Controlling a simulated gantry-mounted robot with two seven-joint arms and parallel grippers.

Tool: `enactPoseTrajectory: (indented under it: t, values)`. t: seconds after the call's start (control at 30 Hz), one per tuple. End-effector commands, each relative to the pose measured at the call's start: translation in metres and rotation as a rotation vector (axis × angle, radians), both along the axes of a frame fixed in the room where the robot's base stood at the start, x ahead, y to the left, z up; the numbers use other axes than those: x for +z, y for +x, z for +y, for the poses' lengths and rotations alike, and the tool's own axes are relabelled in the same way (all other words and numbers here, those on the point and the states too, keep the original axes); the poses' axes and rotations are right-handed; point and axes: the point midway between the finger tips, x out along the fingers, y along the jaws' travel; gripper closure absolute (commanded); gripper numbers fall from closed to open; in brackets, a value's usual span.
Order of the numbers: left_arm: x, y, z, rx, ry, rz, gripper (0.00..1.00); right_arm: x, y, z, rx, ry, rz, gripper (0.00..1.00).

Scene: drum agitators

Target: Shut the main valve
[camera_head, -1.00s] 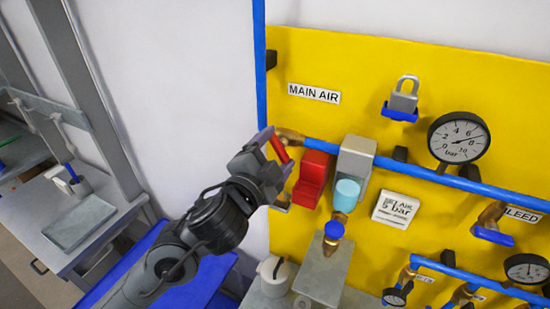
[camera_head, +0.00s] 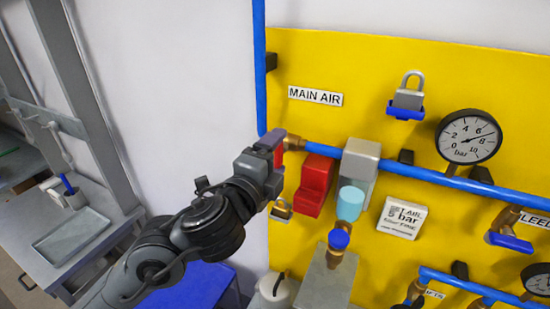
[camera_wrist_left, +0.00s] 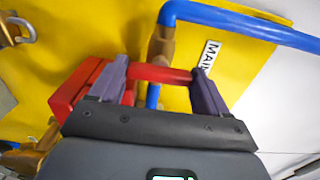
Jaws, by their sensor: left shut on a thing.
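The main valve is at the upper left of the yellow board, below the MAIN AIR label (camera_head: 315,96). Its brass body (camera_head: 293,142) joins the blue pipe and also shows in the wrist view (camera_wrist_left: 162,45). Its red handle (camera_wrist_left: 160,74) lies crosswise between the two purple fingers in the wrist view. My left gripper (camera_head: 274,147) is shut on this handle; the fingers (camera_wrist_left: 165,78) are at both sides of it. In the head view the gripper hides most of the handle. My right gripper is not in view.
A red block (camera_head: 313,187) and a grey unit with a cyan bowl (camera_head: 350,202) sit right of the gripper. A padlock (camera_head: 282,209) hangs below it; another (camera_head: 408,92) hangs higher right. A gauge (camera_head: 468,137) is at right. The white wall at left is clear.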

Motion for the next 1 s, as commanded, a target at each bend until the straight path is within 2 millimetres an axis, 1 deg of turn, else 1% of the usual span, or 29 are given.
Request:
enactPoseTrajectory:
  t: [0.37, 0.4, 0.53, 0.83, 1.0]
  values:
    - [0.0, 0.0, 0.0, 0.0, 0.01, -0.003, 0.54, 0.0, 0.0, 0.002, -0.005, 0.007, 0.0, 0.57]
    - [0.0, 0.0, 0.0, 0.0, 0.01, -0.003, 0.2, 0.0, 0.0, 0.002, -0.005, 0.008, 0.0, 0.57]
    - [0.0, 0.0, 0.0, 0.0, 0.007, -0.003, 0.01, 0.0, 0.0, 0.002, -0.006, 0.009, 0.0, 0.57]
    - [0.0, -0.002, 0.001, 0.0, 0.005, -0.003, 0.0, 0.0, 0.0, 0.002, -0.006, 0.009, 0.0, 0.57]
    - [-0.001, -0.016, 0.007, -0.001, 0.005, -0.002, 0.0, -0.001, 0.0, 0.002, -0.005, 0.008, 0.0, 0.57]
